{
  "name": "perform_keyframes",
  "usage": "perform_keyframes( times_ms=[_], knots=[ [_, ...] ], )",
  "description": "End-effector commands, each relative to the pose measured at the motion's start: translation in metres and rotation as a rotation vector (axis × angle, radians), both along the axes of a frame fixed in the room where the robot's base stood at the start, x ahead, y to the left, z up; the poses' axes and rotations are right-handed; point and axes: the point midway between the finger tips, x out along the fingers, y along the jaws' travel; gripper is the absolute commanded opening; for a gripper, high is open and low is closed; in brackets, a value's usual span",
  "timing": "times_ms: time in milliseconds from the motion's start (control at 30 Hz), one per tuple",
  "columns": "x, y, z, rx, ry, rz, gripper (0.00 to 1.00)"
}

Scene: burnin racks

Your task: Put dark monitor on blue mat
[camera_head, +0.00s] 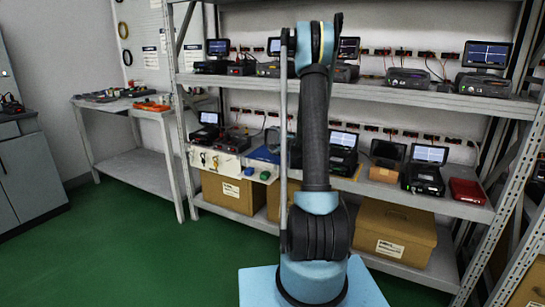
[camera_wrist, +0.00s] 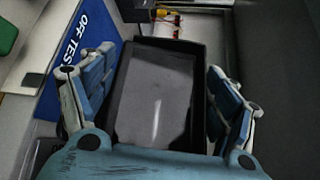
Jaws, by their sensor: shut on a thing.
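The dark monitor (camera_wrist: 155,95), a black-framed unit with a blank grey screen, fills the middle of the wrist view. My gripper (camera_wrist: 160,62) is shut on it, with one blue finger at each side. The blue mat (camera_wrist: 72,50), with white "OFF TEST" lettering, shows just left of the monitor. The monitor hides part of that area, and I cannot tell whether it touches the mat. In the head view the blue mat (camera_head: 262,154) lies on the middle shelf, left of my arm. My arm hides the gripper and the held monitor there.
Another dark-screened unit (camera_head: 387,151) stands right of my arm on the middle shelf (camera_head: 405,190), among lit monitors. A red case (camera_head: 467,190) lies at its right end. A white panel with keys (camera_head: 212,162) is left of the mat. The upper shelf (camera_head: 370,90) hangs above.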

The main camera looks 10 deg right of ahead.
Motion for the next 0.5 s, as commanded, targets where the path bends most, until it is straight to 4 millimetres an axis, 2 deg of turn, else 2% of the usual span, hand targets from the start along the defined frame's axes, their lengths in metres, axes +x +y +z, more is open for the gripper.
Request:
perform_keyframes(
  times_ms=[33,200,333,500],
  knots=[
    [0.023,-0.001,0.002,0.001,0.0,0.006,0.38],
    [0.092,0.0,0.013,0.003,-0.001,0.027,0.38],
    [0.131,0.001,0.023,0.004,-0.001,0.041,0.38],
    [0.158,0.002,0.031,0.006,-0.002,0.049,0.38]
  ],
)
